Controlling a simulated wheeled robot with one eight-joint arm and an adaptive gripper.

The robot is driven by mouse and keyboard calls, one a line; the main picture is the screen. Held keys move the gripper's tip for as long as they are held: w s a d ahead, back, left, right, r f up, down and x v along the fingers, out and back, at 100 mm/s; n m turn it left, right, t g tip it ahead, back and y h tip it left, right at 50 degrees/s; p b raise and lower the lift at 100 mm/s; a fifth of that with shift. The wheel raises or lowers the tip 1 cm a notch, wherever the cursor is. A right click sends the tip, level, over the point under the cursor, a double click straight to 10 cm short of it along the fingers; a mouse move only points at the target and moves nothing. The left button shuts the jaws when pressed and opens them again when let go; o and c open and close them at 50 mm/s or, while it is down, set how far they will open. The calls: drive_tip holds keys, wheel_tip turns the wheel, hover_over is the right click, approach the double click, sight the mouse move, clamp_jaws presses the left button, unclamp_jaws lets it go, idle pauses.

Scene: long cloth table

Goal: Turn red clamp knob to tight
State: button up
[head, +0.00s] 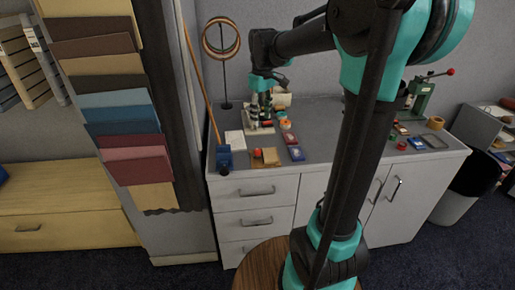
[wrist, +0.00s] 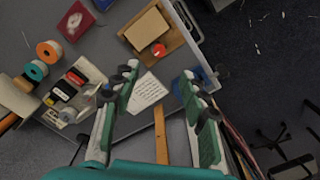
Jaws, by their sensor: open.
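A round red knob (wrist: 158,49) sits on a small wooden board (wrist: 178,41) beside a tan block (wrist: 147,31) in the wrist view. In the head view the red knob (head: 257,153) is near the table's front edge, left of the tan block (head: 270,155). My gripper (wrist: 160,84) is open, with its two green-and-white fingers apart and nothing seen between the pads. The knob appears beyond the fingertips, apart from them. In the head view my gripper (head: 263,100) is above the back part of the table. The knob's tightness cannot be told.
A blue clamp-like piece (head: 224,158) with a wooden stick stands at the table's left front corner. A white printed card (head: 234,140) lies beside it. Spools (wrist: 48,52) and small boxes lie nearby. A ring stand (head: 224,60) is behind. A green press (head: 418,98) stands right.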

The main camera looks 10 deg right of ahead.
sight(258, 150)
drive_tip(key=shift+n, duration=0.5)
drive_tip(key=f, duration=0.5)
drive_tip(key=w+f, duration=0.1)
drive_tip(key=f, duration=0.4)
drive_tip(key=a+f, duration=0.1)
drive_tip(key=f, duration=0.4)
drive_tip(key=shift+w+f, duration=0.2)
drive_tip(key=shift+w, duration=0.1)
clamp_jaws()
